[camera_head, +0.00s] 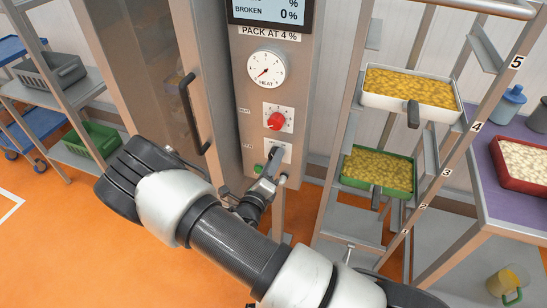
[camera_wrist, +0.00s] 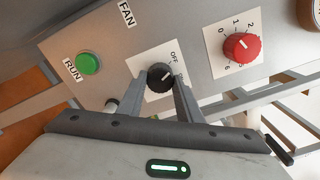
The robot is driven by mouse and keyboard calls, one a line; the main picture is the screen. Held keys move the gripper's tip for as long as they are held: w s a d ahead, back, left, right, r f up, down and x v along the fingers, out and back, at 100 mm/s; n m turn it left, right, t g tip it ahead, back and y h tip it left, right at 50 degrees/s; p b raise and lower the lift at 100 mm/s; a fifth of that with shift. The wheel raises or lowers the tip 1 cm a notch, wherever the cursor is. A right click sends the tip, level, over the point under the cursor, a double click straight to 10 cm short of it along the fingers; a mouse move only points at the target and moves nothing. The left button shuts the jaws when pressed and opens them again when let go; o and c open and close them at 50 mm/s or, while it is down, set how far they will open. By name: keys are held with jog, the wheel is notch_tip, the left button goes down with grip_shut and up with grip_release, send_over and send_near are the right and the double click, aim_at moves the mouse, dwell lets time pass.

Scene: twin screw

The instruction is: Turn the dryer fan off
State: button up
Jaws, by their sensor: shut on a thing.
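The fan switch is a black knob (camera_wrist: 160,75) on a white plate with OFF and ON marks, beside the FAN label (camera_wrist: 127,13) in the wrist view. A light mark on the knob seems to face right, towards ON, but it is small. My gripper (camera_wrist: 159,86) is shut on the knob, one finger on each side.
A red knob (camera_head: 276,120) with a number scale sits above, under the heat dial (camera_head: 267,67). A green RUN button (camera_wrist: 89,62) is close by. The door handle (camera_head: 192,115) stands out at left. A rack with a white tray (camera_head: 425,110) and a green tray (camera_head: 400,189) is at right.

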jog(key=shift+n, duration=0.5)
jog(key=o, duration=1)
jog(key=shift+o, duration=0.2)
jog(key=shift+s, duration=0.1)
jog(key=v, duration=1.7)
jog(key=shift+p, duration=0.45)
jog(key=shift+s, duration=0.1)
jog(key=s+d+r+m+g+h+p, duration=0.25)
jog(key=d+r+m+g, duration=0.55)
jog(key=r+m, duration=0.4)
jog(key=s+d+r+m+g+h+p, duration=0.1)
jog(key=s+d+r+m+g+p, duration=0.15)
jog(key=d+r+m+g, duration=0.8)
jog(key=s+r+m+t+y+p, duration=0.3)
jog(key=r+m+y, duration=0.2)
jog(key=r+m, duration=0.4)
jog(key=s+a+r+m+t+y+p, duration=0.1)
jog(key=s+r+m+t+y+p, duration=0.2)
jog(key=r+m, duration=0.7)
jog(key=m+t+y, duration=0.1)
jog(key=m+y, duration=0.1)
jog(key=m, duration=0.1)
jog(key=shift+s+r, duration=0.25)
